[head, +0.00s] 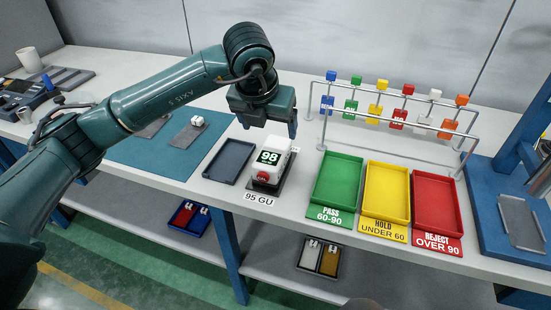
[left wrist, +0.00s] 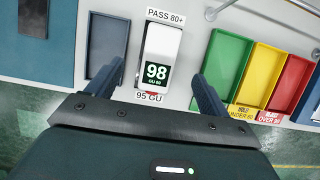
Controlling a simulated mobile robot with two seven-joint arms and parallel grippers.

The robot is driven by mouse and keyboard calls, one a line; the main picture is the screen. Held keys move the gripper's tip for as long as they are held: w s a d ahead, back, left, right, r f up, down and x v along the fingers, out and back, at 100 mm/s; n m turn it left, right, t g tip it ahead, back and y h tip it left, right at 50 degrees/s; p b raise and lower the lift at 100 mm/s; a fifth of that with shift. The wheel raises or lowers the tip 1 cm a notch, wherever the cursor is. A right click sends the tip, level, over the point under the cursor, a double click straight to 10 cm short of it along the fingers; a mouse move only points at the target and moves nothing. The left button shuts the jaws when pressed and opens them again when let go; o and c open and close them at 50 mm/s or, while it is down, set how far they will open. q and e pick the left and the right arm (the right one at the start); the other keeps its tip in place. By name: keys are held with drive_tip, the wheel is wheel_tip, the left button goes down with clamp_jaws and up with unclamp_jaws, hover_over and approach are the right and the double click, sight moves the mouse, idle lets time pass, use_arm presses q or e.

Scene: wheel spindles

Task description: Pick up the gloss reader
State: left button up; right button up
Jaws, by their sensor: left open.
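The gloss reader (head: 272,158) is a white block with a dark display reading 98 and a red front part. It sits on a dark base on the bench, behind a "95 GU" label. In the left wrist view the gloss reader (left wrist: 162,45) is upper centre, with its display towards the gripper. My left gripper (head: 268,121) is open and empty above and slightly behind it in the head view. In the left wrist view the open fingers (left wrist: 155,88) lie to either side of the display, apart from the reader. My right gripper is not seen.
An empty dark tray (head: 229,162) lies close left of the reader. Green (head: 337,184), yellow (head: 386,193) and red (head: 436,204) trays lie to the right. Behind them a metal rack (head: 390,115) holds coloured tags. A blue frame (head: 490,195) stands far right.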

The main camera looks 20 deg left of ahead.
sight(275, 147)
use_arm(q)
drive_tip(key=x, duration=0.4)
drive_tip(key=shift+f, duration=0.2)
drive_tip(key=shift+w+d+f+p, duration=0.1)
drive_tip(key=shift+w+f+p, duration=0.2)
drive_tip(key=shift+f, duration=0.2)
drive_tip(key=p+x, duration=0.1)
drive_tip(key=x, duration=0.3)
drive_tip(key=shift+f, duration=0.2)
drive_tip(key=shift+w+f, duration=0.15)
drive_tip(key=shift+f, duration=0.1)
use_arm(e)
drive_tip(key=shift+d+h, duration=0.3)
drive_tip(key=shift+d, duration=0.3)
use_arm(q)
drive_tip(key=shift+f, duration=0.15)
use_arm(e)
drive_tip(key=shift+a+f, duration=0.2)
use_arm(q)
drive_tip(key=shift+f, duration=0.1)
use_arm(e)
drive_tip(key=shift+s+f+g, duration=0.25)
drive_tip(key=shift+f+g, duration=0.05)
